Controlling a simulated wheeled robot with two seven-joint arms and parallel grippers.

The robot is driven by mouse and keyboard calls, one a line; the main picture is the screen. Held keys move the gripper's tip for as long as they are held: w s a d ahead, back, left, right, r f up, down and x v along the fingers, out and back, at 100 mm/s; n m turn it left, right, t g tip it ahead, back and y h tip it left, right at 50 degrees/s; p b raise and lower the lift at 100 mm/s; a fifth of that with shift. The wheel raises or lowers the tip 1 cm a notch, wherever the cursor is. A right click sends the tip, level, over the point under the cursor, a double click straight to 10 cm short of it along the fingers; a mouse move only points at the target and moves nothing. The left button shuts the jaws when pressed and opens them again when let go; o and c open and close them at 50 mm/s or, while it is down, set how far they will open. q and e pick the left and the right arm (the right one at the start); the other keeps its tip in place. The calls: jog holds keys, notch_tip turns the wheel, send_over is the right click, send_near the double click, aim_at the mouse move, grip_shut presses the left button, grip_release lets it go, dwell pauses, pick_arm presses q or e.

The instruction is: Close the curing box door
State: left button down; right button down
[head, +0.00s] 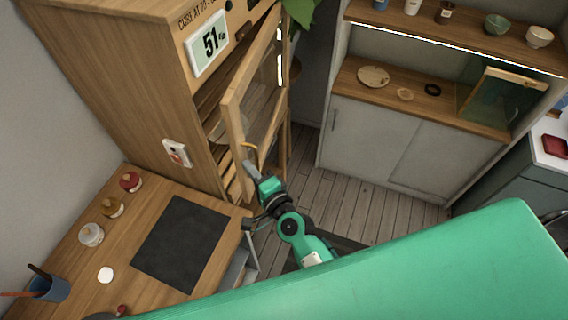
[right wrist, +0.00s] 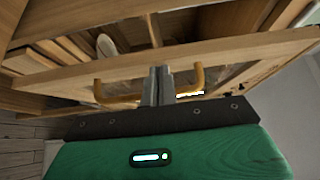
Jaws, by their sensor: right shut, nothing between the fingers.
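The curing box (head: 125,60) is a tall wooden cabinet with a display reading 51. Its glazed wooden-framed door (head: 235,126) stands partly open, and shelves show behind it. My right gripper (head: 248,166) is at the lower part of the door, by its brass handle. In the right wrist view the shut fingers (right wrist: 158,72) lie across the middle of the brass handle (right wrist: 118,92), with nothing between them. I cannot tell whether they touch the handle. The door's frame (right wrist: 200,54) runs across just beyond. My left gripper is not in view.
A wooden table (head: 75,265) with a dark mat (head: 180,243), several jars and a blue cup (head: 48,288) stands at the lower left. A cabinet (head: 375,140) with shelves of bowls is at the right. Wooden floor (head: 365,205) lies clear between.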

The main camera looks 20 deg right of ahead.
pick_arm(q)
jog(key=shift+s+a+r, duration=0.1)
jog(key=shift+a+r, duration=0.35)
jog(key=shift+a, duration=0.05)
pick_arm(e)
jog(key=shift+w+a, duration=0.35)
jog(key=shift+a, duration=0.3)
jog(key=shift+w+a, duration=0.4)
jog(key=shift+a, duration=0.2)
jog(key=shift+w+a, duration=0.35)
jog(key=shift+a, duration=0.3)
